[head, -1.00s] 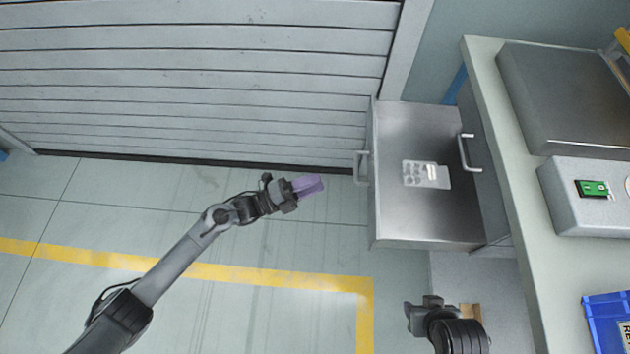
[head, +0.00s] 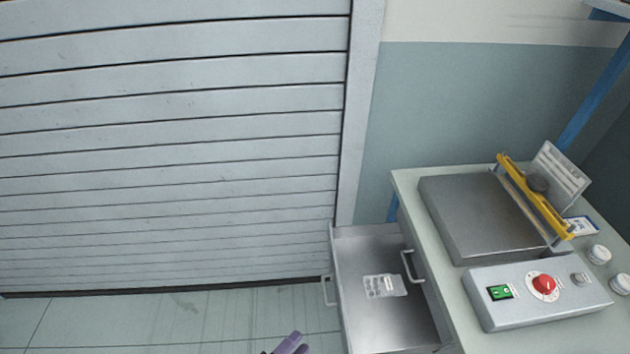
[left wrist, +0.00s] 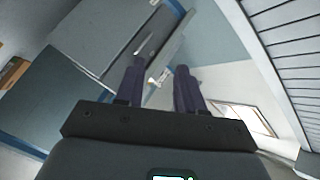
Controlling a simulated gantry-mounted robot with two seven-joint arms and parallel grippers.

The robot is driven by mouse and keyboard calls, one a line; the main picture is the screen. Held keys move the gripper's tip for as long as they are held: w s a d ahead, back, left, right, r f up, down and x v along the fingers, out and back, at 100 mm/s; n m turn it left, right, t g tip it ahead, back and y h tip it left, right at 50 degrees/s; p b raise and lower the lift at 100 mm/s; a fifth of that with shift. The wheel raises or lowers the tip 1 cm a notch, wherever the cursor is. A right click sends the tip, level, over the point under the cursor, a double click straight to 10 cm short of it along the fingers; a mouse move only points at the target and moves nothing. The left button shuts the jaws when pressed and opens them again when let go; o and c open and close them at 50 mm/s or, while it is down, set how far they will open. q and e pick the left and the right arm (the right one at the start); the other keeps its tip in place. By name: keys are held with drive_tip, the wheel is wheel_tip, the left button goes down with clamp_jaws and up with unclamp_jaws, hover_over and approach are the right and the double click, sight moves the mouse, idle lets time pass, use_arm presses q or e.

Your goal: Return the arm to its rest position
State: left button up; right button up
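My left gripper (head: 292,343) shows only as purple fingertips at the bottom edge of the head view, over the floor left of the open drawer. In the left wrist view the gripper (left wrist: 160,72) has its two dark purple fingers apart, with nothing held between them. The rest of the left arm is out of the head view. My right gripper is not in view.
A metal drawer (head: 368,325) stands pulled out from the bench (head: 408,190), with a blister pack (head: 384,286) inside. A control box (head: 525,308) with a red knob and a steel plate unit (head: 470,215) sit on the bench. A slatted shutter (head: 170,150) fills the left.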

use_arm(q)
drive_tip(key=s+a+r+n+g+y+p, duration=0.3)
drive_tip(key=a+r+n+y+p, duration=0.1)
drive_tip(key=a+r+n+y, duration=0.6)
drive_tip(key=s+a+n+g, duration=0.6)
drive_tip(key=s+a+n, duration=0.1)
drive_tip(key=s, duration=0.2)
wheel_tip(320, 180, up, 37)
drive_tip(key=p, duration=3.8)
drive_tip(key=shift+s+a+g+y, duration=0.2)
drive_tip(key=shift+s+g+y, duration=0.1)
drive_tip(key=shift+y, duration=0.1)
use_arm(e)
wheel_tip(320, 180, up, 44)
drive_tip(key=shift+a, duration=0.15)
